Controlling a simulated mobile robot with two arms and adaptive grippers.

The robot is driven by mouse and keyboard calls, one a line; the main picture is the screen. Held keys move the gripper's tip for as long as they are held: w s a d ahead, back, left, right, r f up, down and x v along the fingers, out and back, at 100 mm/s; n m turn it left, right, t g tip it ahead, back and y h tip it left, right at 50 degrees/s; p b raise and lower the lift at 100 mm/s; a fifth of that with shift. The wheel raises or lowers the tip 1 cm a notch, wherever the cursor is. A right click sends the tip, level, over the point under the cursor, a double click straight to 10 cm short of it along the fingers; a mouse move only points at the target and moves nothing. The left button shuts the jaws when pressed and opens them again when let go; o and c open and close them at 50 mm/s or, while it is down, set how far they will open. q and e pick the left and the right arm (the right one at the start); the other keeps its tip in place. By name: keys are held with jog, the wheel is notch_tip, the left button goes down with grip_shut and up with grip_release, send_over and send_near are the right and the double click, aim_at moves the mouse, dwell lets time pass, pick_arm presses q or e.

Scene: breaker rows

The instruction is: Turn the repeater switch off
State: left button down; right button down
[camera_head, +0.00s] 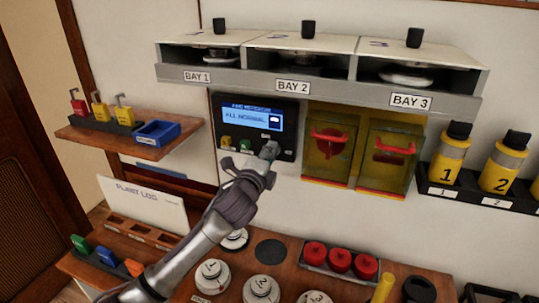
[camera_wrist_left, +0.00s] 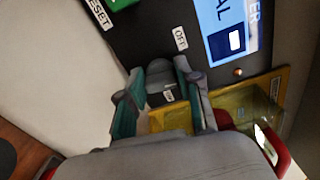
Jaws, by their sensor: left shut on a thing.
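The black repeater panel (camera_head: 288,146) is on the wall below the bay shelf. Its lit screen (camera_head: 250,118) reads "ALL NORMAL". My left gripper (camera_head: 268,150) is at the panel's lower right and covers the switch in the head view. In the left wrist view, its two fingers stand on either side of the dark grey repeater switch (camera_wrist_left: 160,76) and are shut on it. An "OFF" label (camera_wrist_left: 180,38) shows beside the switch. Another small label between the fingers is too small to read. The switch's exact setting cannot be told. My right gripper is not in view.
Yellow and green buttons (camera_head: 227,142) are left of the switch. Two yellow covers (camera_head: 330,145) over red handles hang close to the right. A side shelf (camera_head: 115,138) holds padlocks and a blue tray. Below, a wooden bench carries round dials (camera_head: 213,276) and red knobs (camera_head: 340,260).

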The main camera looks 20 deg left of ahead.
pick_arm(q)
jog(key=shift+f+n, duration=0.1)
jog(key=shift+n, duration=0.5)
jog(key=c, duration=0.8)
grip_release()
jog(key=s, duration=1.2)
jog(key=shift+a, duration=0.2)
